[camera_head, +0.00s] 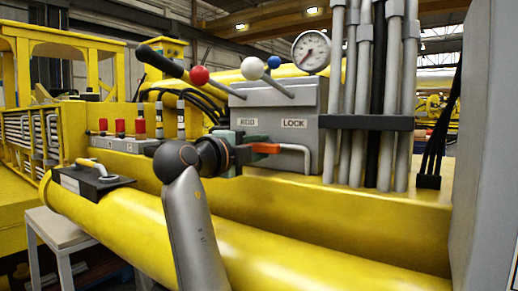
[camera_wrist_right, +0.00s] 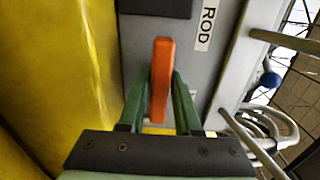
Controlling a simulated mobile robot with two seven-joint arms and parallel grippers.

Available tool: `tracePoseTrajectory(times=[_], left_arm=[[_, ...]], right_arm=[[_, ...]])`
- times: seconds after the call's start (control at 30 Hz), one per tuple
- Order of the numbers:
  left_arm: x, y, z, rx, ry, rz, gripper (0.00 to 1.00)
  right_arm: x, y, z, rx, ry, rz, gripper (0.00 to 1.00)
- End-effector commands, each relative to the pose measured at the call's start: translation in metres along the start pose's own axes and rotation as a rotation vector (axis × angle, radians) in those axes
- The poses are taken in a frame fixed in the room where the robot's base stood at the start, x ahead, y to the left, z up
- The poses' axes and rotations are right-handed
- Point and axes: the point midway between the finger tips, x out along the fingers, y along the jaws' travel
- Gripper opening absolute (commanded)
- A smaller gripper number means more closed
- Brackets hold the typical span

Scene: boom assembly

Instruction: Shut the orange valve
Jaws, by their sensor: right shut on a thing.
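The orange valve handle (camera_head: 266,148) shows at the front of the grey control box (camera_head: 275,112), below the ROD and LOCK labels, with a bent grey pipe beside its right end. My right gripper (camera_head: 243,153) reaches it from the left and is shut on it. In the right wrist view the orange handle (camera_wrist_right: 161,75) lies between the two green fingers of my right gripper (camera_wrist_right: 162,92), with its end standing out past them. The gripper hides part of the handle and the valve body in the head view. My left gripper is not in view.
Levers with a red knob (camera_head: 199,75), a white knob (camera_head: 252,68) and a blue knob (camera_head: 274,62) rise above the box, near a gauge (camera_head: 311,51). Grey vertical pipes (camera_head: 354,90) stand close on the right. The yellow boom (camera_head: 300,245) runs below.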

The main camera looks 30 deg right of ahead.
Motion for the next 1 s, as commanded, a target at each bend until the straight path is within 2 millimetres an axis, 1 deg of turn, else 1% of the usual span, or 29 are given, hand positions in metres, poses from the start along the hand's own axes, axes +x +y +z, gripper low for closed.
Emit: tracePoseTrajectory(times=[0.3,0.33,0.5,0.53,0.77,0.83,0.93,1.0], left_arm=[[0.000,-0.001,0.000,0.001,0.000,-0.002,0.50],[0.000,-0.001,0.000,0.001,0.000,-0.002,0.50],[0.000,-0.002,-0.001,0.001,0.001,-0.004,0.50],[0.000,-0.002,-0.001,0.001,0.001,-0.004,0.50],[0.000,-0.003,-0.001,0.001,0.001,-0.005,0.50],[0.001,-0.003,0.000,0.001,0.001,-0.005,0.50],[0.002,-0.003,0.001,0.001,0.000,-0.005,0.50],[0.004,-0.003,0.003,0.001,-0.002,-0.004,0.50]], right_arm=[[0.000,0.001,0.000,0.002,0.001,0.002,0.00],[0.000,0.001,0.000,0.002,0.001,0.002,0.34],[0.000,0.000,0.000,0.001,0.001,0.001,0.53],[0.000,0.000,0.000,0.001,0.000,0.001,0.55],[-0.001,0.000,0.000,0.000,0.000,0.001,0.55],[-0.004,0.001,0.000,0.000,-0.001,0.001,0.55],[-0.015,0.001,0.001,0.000,-0.004,0.001,0.55],[-0.028,0.002,0.001,0.000,-0.004,0.000,0.55]])
